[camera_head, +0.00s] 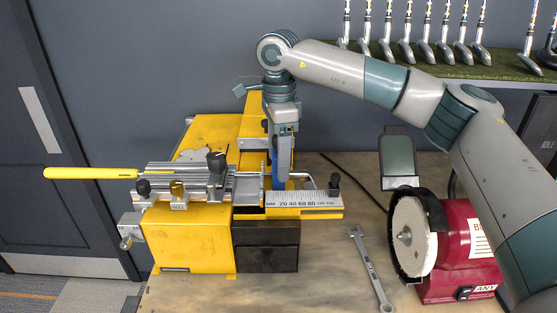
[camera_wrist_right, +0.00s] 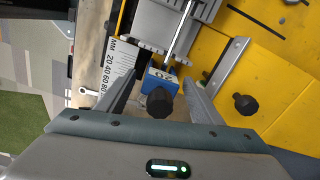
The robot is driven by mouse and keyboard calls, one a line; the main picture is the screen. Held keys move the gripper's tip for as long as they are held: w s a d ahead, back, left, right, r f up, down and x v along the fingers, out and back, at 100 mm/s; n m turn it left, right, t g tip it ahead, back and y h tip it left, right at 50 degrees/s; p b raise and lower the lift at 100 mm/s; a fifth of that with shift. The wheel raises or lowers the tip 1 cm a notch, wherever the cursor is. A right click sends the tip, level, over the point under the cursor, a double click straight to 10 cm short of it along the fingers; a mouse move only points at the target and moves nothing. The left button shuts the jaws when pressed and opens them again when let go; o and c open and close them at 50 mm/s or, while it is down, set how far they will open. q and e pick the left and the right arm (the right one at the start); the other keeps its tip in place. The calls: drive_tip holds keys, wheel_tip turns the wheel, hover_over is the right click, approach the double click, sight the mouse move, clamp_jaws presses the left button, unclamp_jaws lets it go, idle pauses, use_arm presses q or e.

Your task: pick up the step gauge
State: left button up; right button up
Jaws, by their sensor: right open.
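A blue piece marked 20 (camera_wrist_right: 160,77), which looks like the step gauge, lies between the fingers of my right gripper in the right wrist view. In the head view a blue upright part (camera_head: 284,165) shows just below that gripper (camera_head: 278,158). My right gripper (camera_wrist_right: 158,84) points down over the yellow machine, with its fingers apart on either side of the blue piece. A black knob (camera_wrist_right: 160,102) stands in front of the piece and hides part of it. I cannot tell whether the fingers touch it. My left gripper is not in view.
The yellow machine (camera_head: 188,238) carries a clamp with a yellow grip (camera_head: 90,173) and a millimetre scale (camera_head: 303,199). A wrench (camera_head: 370,268) and a red bench grinder (camera_head: 465,245) are to the right. Clubs stand on a green shelf (camera_head: 450,68).

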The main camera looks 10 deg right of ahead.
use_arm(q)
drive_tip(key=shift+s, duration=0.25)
use_arm(e)
drive_tip(key=c, duration=1.2)
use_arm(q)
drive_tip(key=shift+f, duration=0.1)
use_arm(e)
drive_tip(key=shift+r, duration=0.1)
